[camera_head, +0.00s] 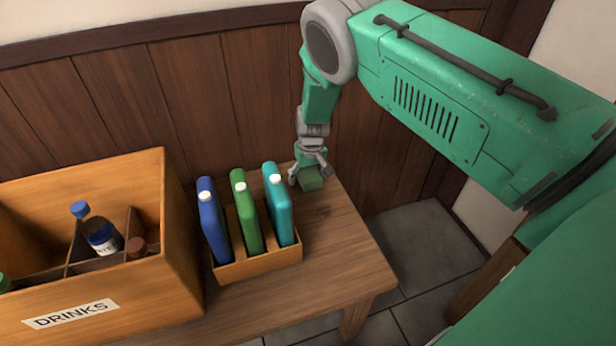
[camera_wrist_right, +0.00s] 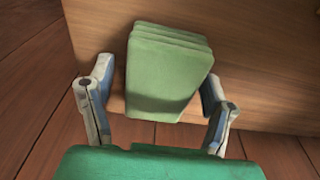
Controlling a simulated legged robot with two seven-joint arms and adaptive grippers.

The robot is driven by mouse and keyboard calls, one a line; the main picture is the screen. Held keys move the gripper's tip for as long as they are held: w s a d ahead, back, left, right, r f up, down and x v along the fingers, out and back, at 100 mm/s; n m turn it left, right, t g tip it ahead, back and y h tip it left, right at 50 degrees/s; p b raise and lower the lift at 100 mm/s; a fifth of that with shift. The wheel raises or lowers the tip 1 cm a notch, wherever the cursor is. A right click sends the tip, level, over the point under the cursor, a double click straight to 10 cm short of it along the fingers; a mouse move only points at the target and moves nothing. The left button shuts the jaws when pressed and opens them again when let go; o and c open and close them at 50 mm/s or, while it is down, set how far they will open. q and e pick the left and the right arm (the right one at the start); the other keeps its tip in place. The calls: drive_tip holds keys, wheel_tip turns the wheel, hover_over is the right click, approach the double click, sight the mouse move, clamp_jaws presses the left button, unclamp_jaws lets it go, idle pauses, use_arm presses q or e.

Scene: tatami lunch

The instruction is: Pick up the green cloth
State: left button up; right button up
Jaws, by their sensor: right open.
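The green cloth (camera_head: 311,182) is a small folded stack on the wooden table, at its back right edge. In the right wrist view the cloth (camera_wrist_right: 168,72) shows several layers and lies between the fingers. My right gripper (camera_head: 309,175) is over the cloth, with its fingers pointing down on either side. It also shows in the right wrist view (camera_wrist_right: 155,110), open, with a gap between the cloth and at least the left finger. I cannot tell whether the right finger touches the cloth. My left gripper is not in view.
A wooden holder (camera_head: 262,262) with blue, green and teal cartons stands left of the gripper. A wooden crate labelled DRINKS (camera_head: 130,290) with bottles is farther left. The wooden table (camera_head: 345,262) is clear at its front right. A panelled wall (camera_head: 240,100) is close behind.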

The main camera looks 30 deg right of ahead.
sight(308, 171)
drive_tip(key=shift+c, duration=0.4)
drive_tip(key=c, duration=1.2)
drive_tip(key=shift+o, duration=0.2)
wheel_tip(308, 171, up, 10)
drive_tip(key=p, duration=0.4)
drive_tip(key=shift+r, duration=0.25)
